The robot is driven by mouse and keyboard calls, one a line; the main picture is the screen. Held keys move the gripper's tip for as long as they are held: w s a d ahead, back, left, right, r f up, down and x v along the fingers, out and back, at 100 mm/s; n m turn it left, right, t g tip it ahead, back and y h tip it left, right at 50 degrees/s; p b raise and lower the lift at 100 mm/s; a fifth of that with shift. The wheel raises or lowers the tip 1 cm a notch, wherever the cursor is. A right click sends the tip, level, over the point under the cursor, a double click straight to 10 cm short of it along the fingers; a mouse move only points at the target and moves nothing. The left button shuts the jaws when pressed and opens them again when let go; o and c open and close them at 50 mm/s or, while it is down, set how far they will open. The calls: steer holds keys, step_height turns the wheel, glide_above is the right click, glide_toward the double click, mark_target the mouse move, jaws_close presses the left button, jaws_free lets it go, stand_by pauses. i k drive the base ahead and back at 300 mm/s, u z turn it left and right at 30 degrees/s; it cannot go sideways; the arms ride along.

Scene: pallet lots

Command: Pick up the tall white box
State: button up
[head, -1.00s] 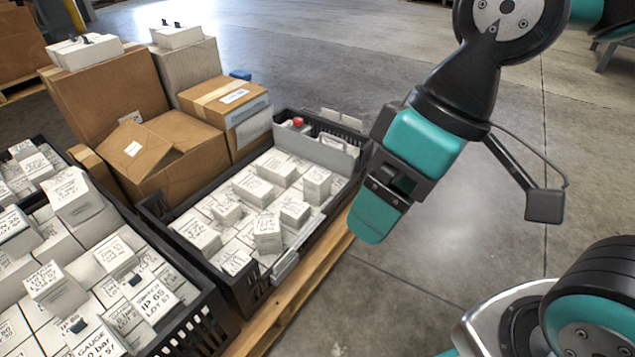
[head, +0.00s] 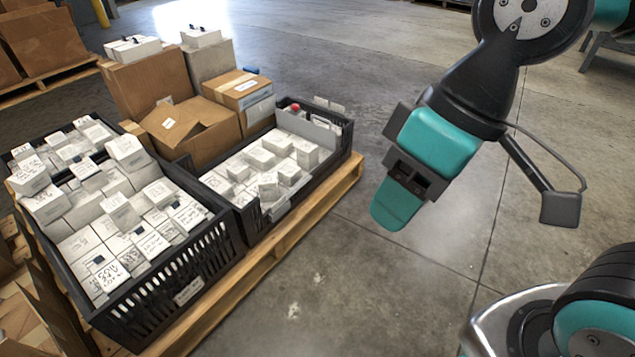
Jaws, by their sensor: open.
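Many white boxes with dark print fill two black crates. One upright white box (head: 268,187) stands above the flatter boxes in the right crate (head: 243,219). Another raised white box (head: 126,152) tilts over the back of the left crate (head: 190,268). I cannot tell for sure which one is the tall white box. My gripper (head: 402,192), teal and black, hangs over bare floor to the right of the right crate. It is open with nothing seen in it, and is apart from all the boxes. Its far finger is largely hidden.
A wooden pallet (head: 268,252) carries the crates. Brown cartons (head: 190,130) stand behind them, with white boxes (head: 133,48) on top. A grey divider (head: 310,129) and a red item sit at the right crate's back. The concrete floor right of the pallet is clear.

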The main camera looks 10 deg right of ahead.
mark_target(307, 152)
steer(key=u, duration=0.6)
steer(key=k, duration=0.15)
steer(key=z, duration=1.75)
steer(key=i, duration=1.3)
steer(key=u, duration=0.85)
steer(key=i, duration=0.45)
steer(key=u, duration=0.45)
